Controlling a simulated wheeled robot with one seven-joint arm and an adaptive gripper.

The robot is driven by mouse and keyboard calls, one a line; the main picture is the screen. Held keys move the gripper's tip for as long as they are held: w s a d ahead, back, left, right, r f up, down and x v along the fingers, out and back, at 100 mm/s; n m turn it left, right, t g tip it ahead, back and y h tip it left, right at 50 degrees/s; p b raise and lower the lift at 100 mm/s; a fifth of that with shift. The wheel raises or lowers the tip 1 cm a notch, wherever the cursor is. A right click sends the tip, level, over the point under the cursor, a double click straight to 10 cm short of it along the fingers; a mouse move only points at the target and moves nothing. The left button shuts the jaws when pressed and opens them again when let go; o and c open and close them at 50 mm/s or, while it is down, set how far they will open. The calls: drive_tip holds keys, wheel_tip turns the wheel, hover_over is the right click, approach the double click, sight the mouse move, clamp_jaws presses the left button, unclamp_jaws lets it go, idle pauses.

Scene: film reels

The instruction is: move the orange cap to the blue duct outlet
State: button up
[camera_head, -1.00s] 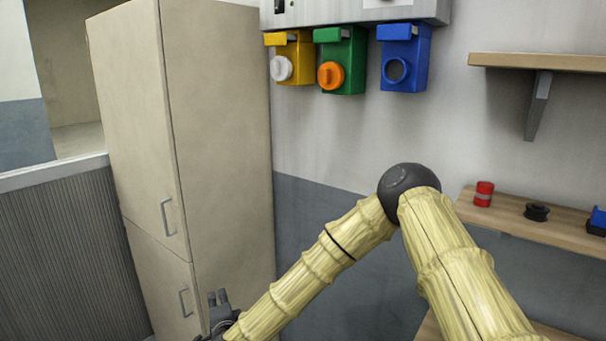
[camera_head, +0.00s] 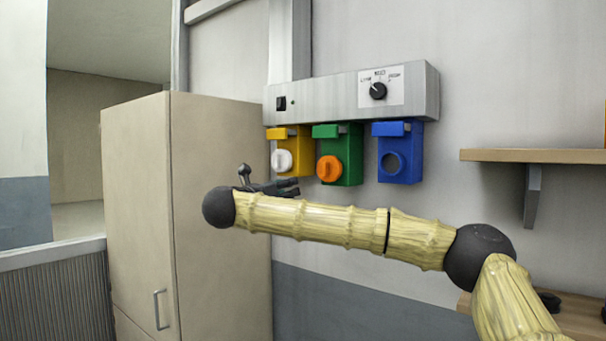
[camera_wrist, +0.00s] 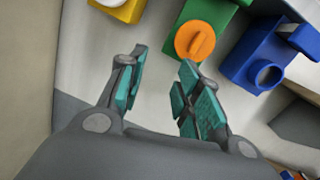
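The orange cap (camera_head: 330,169) sits on the front of the green duct outlet (camera_head: 352,160). The blue duct outlet (camera_head: 409,160), to its right, has an uncovered round opening. In the wrist view the orange cap (camera_wrist: 195,41) lies ahead of my gripper, just beyond the right finger's tip. The blue outlet (camera_wrist: 242,62) is further right there. My gripper (camera_wrist: 160,75) is open, with nothing between its teal-padded fingers. In the head view my gripper (camera_head: 272,186) is left of the orange cap and slightly below it, partly hidden behind my arm.
A yellow outlet (camera_head: 300,151) with a white cap (camera_head: 282,161) is left of the green one. A grey panel (camera_head: 330,98) with a dial runs above the outlets. A tall beige cabinet (camera_head: 140,210) stands at left. A wooden shelf (camera_head: 540,155) is at right.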

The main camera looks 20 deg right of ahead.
sight(323, 170)
drive_tip(key=shift+w+d+r+m+g+h+p, duration=0.1)
drive_tip(key=shift+w+d+r+m+g+p, duration=0.45)
drive_tip(key=shift+d, duration=1.05)
drive_tip(key=shift+w+d+r+m+g+h+p, duration=0.15)
drive_tip(key=shift+d+r+m+p, duration=0.45)
drive_tip(key=shift+d+r+p, duration=0.7)
drive_tip(key=shift+w+d+r+m+g+h+p, duration=0.1)
drive_tip(key=shift+w+d+r+m+g+p, duration=0.35)
drive_tip(key=shift+d, duration=1.4)
drive_tip(key=shift+w+d+f+b, duration=0.15)
drive_tip(key=shift+d+b, duration=0.1)
drive_tip(key=shift+b, duration=0.25)
drive_tip(key=shift+b+x, duration=0.65)
drive_tip(key=shift+x, duration=0.55)
drive_tip(key=shift+r, duration=0.2)
drive_tip(key=c, duration=0.7)
drive_tip(key=shift+a+f, duration=0.15)
drive_tip(key=shift+a, duration=0.05)
